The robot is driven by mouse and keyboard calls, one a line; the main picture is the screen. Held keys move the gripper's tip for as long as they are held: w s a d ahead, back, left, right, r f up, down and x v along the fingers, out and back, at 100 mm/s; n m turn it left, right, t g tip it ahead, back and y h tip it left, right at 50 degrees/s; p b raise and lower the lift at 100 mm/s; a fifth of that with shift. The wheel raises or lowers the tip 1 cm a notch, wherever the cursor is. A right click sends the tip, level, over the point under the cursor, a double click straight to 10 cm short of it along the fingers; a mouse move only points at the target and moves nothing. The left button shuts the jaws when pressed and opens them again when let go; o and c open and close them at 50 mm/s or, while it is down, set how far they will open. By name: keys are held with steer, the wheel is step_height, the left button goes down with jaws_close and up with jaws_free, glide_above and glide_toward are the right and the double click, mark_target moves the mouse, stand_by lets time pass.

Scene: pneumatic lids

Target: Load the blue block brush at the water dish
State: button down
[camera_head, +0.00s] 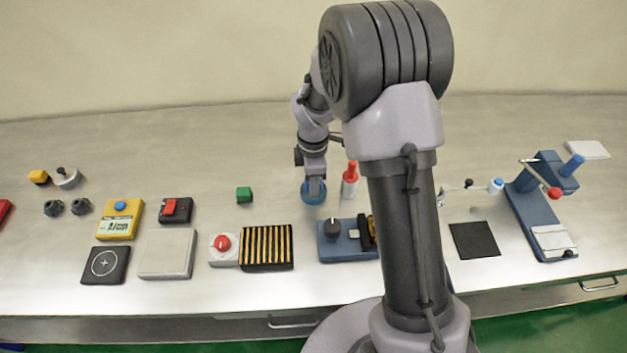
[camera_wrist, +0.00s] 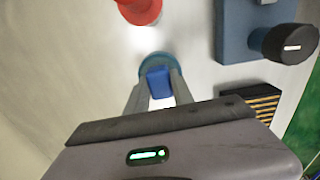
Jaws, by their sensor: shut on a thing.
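My gripper (camera_wrist: 159,90) is shut on the blue block brush (camera_wrist: 158,81), seen between its fingers in the wrist view. The round blue water dish (camera_head: 308,196) is right below my gripper (camera_head: 316,182) in the head view. In the wrist view the dish (camera_wrist: 146,66) shows as a blue-teal ring around the far end of the brush. The brush's lower end is over or inside the dish; I cannot tell whether it touches the water. In the head view the brush is hidden by my gripper.
A red-topped white bottle (camera_head: 350,184) stands close right of the dish. A blue base with a black knob (camera_head: 333,228) is in front, beside a yellow-striped black block (camera_head: 267,247).

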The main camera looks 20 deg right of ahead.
step_height(320, 180, up, 7)
steer(key=p, duration=0.6)
stand_by(0.5)
